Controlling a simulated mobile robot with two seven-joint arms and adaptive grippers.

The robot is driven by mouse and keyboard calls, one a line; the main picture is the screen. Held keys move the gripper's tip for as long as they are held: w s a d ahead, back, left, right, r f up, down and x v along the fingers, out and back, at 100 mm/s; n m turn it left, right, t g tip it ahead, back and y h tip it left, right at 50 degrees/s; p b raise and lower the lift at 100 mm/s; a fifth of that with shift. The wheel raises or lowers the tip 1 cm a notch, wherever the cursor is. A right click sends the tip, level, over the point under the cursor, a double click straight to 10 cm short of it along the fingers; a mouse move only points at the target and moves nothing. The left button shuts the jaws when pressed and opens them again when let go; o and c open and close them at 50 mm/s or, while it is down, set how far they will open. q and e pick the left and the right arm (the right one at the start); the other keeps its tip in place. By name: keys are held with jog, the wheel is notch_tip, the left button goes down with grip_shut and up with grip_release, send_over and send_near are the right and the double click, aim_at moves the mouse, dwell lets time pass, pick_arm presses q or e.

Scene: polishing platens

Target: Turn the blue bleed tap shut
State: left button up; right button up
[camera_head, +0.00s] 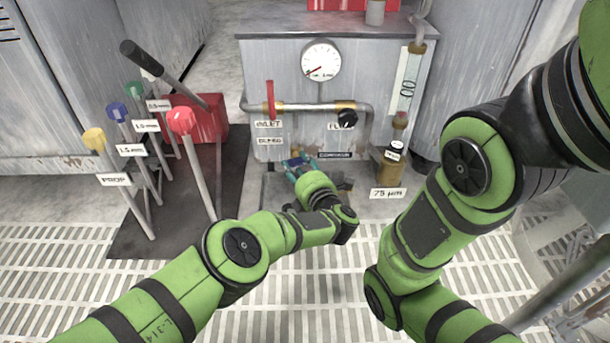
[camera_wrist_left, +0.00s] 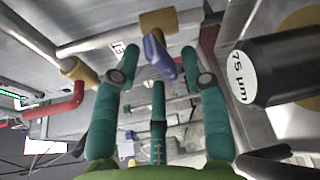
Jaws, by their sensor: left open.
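The blue bleed tap (camera_wrist_left: 158,56) shows in the left wrist view as a blue lever on a brass valve body (camera_wrist_left: 158,22). My left gripper (camera_wrist_left: 161,60) has its teal fingers spread, with the tap's lever between the tips; I cannot tell whether any finger touches it. In the head view my left gripper (camera_head: 297,165) is low in front of the grey cabinet, below the bleed label (camera_head: 270,141).
The red inlet lever (camera_head: 270,98), black flow knob (camera_head: 347,118) and gauge (camera_head: 321,60) are above the gripper. A dark-capped bottle (camera_head: 389,171) stands close on the right, near the 75 µm label (camera_head: 387,193). Several coloured-knob levers (camera_head: 196,165) stand left.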

pick_arm(q)
jog(key=v, duration=1.2)
jog(key=shift+w, duration=0.1)
